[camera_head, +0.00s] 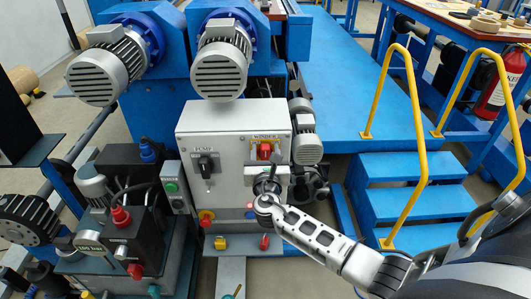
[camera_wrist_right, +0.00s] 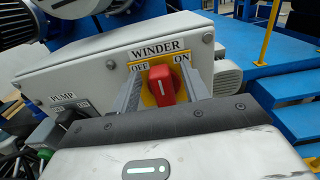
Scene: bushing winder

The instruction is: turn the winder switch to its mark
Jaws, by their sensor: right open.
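The winder switch (camera_head: 265,149) is a red knob on a yellow plate at the upper right of the grey control box. In the right wrist view the red knob (camera_wrist_right: 161,84) sits under the WINDER label (camera_wrist_right: 158,50), with OFF on the left and ON on the right. Its white line looks roughly upright, between the two words. My right gripper (camera_wrist_right: 162,90) is open, with one finger on each side of the knob; whether they touch it I cannot tell. In the head view my right gripper (camera_head: 266,176) is in front of the box, just below the knob. My left gripper is not in view.
A black PUMP switch (camera_head: 206,165) is on the box's left half. A red button (camera_head: 206,218) is at its lower left. Grey motors (camera_head: 220,68) stand above. Blue steps (camera_head: 410,200) with yellow handrails (camera_head: 413,100) are on the right.

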